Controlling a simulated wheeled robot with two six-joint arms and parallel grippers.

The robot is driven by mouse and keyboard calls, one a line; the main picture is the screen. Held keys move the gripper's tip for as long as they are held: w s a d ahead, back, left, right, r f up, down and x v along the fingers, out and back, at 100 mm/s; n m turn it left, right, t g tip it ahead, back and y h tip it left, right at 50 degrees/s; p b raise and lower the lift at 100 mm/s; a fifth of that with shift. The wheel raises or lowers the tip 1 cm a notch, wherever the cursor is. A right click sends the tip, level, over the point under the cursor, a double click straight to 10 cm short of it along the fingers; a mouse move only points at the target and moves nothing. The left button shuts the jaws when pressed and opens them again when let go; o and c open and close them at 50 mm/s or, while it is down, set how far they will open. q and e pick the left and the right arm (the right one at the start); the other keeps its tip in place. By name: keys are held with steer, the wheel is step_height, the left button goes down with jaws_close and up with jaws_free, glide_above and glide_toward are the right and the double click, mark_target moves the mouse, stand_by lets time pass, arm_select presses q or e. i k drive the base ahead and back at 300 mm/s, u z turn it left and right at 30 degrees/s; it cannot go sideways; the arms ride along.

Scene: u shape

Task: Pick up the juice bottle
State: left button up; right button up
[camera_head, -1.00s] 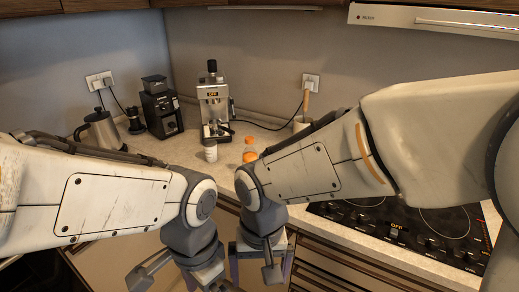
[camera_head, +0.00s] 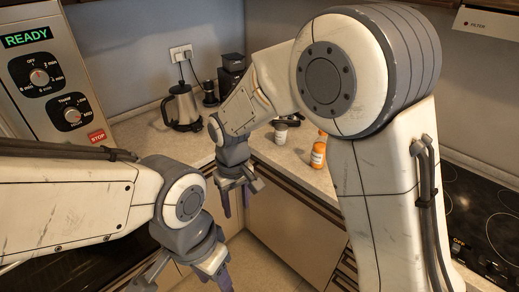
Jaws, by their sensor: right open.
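The juice bottle (camera_head: 318,153) stands upright on the corner counter, orange with a pale label, partly hidden by my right arm. My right gripper (camera_head: 239,198) is open and empty, pointing down in front of the counter edge, left of the bottle and apart from it. My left gripper (camera_head: 184,280) is at the bottom of the view, its fingers spread apart with nothing between them and partly cut off by the frame edge.
A white cup (camera_head: 281,134) stands left of the bottle. A kettle (camera_head: 181,108) and a dark grinder (camera_head: 231,74) stand farther back. An oven panel (camera_head: 45,75) is at left, a black cooktop (camera_head: 488,215) at right. Bare counter (camera_head: 150,140) lies before the kettle.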

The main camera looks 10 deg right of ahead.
mark_target(317, 158)
steer(key=u, duration=0.55)
steer(key=i, duration=1.1)
steer(key=z, duration=1.7)
steer(key=i, duration=0.5)
steer(key=u, duration=0.05)
